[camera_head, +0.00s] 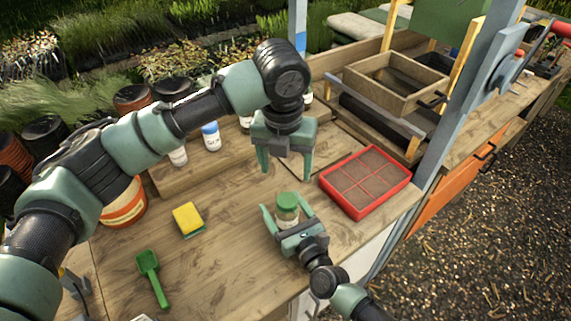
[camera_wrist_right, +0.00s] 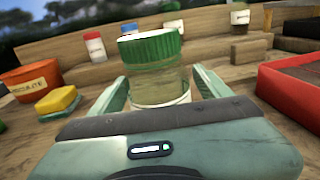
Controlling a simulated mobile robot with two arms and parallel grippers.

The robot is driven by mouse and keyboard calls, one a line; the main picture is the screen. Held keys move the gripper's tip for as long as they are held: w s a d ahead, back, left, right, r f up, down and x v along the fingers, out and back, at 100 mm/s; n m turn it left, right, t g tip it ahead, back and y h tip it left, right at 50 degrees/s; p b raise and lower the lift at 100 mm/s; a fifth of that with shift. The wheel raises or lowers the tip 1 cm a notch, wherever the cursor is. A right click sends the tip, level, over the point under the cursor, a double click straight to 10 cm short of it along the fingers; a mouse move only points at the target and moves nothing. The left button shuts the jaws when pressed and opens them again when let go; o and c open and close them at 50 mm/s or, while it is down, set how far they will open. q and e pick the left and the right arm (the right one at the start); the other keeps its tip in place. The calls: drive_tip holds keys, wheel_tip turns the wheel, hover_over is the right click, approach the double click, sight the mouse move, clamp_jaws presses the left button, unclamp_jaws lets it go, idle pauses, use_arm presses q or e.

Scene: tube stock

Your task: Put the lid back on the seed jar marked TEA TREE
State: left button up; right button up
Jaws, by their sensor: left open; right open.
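A small clear jar (camera_head: 287,218) with a green lid (camera_head: 288,199) on top stands on the bench. The jar (camera_wrist_right: 160,85) and its ribbed green lid (camera_wrist_right: 150,46) also show in the right wrist view; the lid looks slightly tilted, and I cannot tell whether it is fully seated. I cannot read the jar's label. My right gripper (camera_head: 283,213) is open, its fingers on either side of the jar, with no clear grip. My left gripper (camera_head: 286,172) is open and empty, pointing down above and behind the jar.
A red seed tray (camera_head: 364,181) lies right of the jar. A yellow sponge (camera_head: 187,219) and green trowel (camera_head: 151,275) lie left. A blue-capped jar (camera_head: 211,136) and others stand on the back ledge. A wooden box (camera_head: 394,84) is at back right. Bench between sponge and jar is clear.

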sight(293, 223)
drive_tip(key=b+v, duration=0.1)
drive_tip(key=v, duration=0.6)
drive_tip(key=shift+s+d+f, duration=0.1)
drive_tip(key=shift+s+d, duration=0.1)
drive_tip(key=shift+s, duration=0.1)
